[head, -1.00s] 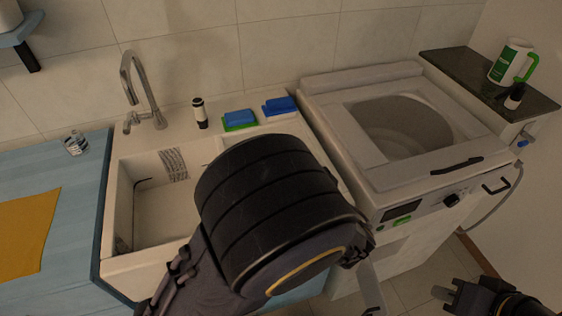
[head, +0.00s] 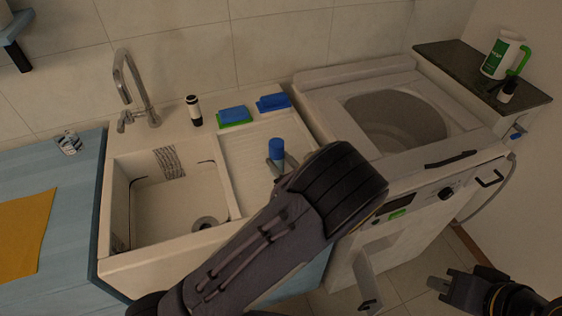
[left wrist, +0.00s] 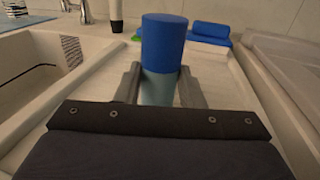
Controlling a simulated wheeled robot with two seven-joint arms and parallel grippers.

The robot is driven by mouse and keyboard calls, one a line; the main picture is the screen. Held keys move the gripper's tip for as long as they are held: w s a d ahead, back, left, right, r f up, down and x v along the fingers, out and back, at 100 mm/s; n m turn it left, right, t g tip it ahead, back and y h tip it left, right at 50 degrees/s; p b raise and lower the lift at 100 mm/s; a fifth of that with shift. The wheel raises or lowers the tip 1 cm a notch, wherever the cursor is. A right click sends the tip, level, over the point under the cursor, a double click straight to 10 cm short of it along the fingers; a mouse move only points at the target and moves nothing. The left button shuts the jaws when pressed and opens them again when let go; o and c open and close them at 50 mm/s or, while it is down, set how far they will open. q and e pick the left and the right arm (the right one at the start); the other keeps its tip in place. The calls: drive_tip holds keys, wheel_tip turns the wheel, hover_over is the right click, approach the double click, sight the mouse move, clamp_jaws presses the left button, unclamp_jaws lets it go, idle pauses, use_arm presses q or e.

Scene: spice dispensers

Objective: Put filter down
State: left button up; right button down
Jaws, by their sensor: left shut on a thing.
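The filter appears to be the small cylinder with a blue top (head: 277,149) and a grey-teal lower part. It stands upright over the white drainboard (head: 240,165), right of the sink basin. My left gripper (head: 276,168) is shut on its lower part. In the left wrist view the filter (left wrist: 163,45) is between the two fingers of my left gripper (left wrist: 160,88). Its bottom end is hidden, so I cannot tell whether it touches the drainboard. My right gripper (head: 443,291) is low at the right, away from the counter, and its opening is unclear.
Blue and green sponges (head: 235,115) and a black-and-white bottle (head: 194,111) stand behind the drainboard. The sink basin (head: 165,215) and tap (head: 137,90) are to the left. A top-loading washer (head: 350,100) is to the right. The drainboard around the filter looks clear.

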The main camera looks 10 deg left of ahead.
use_arm(q)
drive_tip(key=shift+f, duration=0.15)
drive_tip(key=o, duration=1)
